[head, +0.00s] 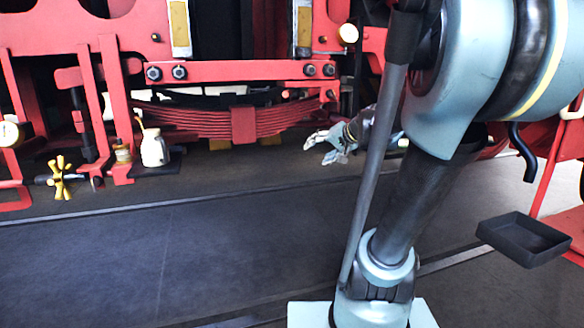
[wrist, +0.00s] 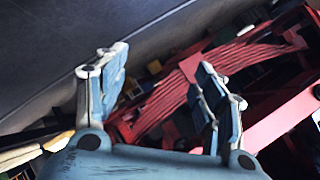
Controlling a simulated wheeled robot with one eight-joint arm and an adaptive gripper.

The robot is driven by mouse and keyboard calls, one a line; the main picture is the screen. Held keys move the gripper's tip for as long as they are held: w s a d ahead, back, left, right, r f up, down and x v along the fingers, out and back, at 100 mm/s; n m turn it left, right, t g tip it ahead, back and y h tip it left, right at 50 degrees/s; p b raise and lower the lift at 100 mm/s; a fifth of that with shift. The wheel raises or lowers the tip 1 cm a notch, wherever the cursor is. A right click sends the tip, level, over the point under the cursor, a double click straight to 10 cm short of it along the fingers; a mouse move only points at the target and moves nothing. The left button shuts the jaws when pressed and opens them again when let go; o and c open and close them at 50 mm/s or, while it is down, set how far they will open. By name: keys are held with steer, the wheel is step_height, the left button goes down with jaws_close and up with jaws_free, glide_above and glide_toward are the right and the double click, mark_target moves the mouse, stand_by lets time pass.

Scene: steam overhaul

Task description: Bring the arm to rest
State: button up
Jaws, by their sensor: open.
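My gripper (head: 328,146) is in the middle of the head view, in front of the red leaf spring and well above the dark floor as far as I can tell. Its fingers point left. In the wrist view the two blue-grey fingers of my gripper (wrist: 165,80) stand wide apart with nothing between them. The gripper is open and empty. My arm fills the right side of the head view and hides part of the scene behind it.
A red leaf spring (head: 200,118) hangs under a red frame (head: 225,71). At left stand a cream oil can (head: 154,148) and a yellow handwheel (head: 61,178). A dark tray (head: 524,238) is at right. The floor (head: 170,255) in front is clear.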

steer(key=s+d+f+n+g+h, duration=0.1)
steer(key=s+d+f+g+h, duration=0.2)
steer(key=s+f, duration=0.6)
steer(key=s+d+f+n+g+h, duration=0.1)
steer(key=s+d+f+g+h, duration=0.2)
steer(key=s+d+f, duration=0.3)
steer(key=s+f+h, duration=0.1)
steer(key=s+f, duration=0.3)
steer(key=s, duration=0.6)
steer(key=shift+s+f+n+g, duration=0.15)
steer(key=shift+n+g, duration=0.25)
steer(key=shift+w+f, duration=0.2)
steer(key=shift+w, duration=0.25)
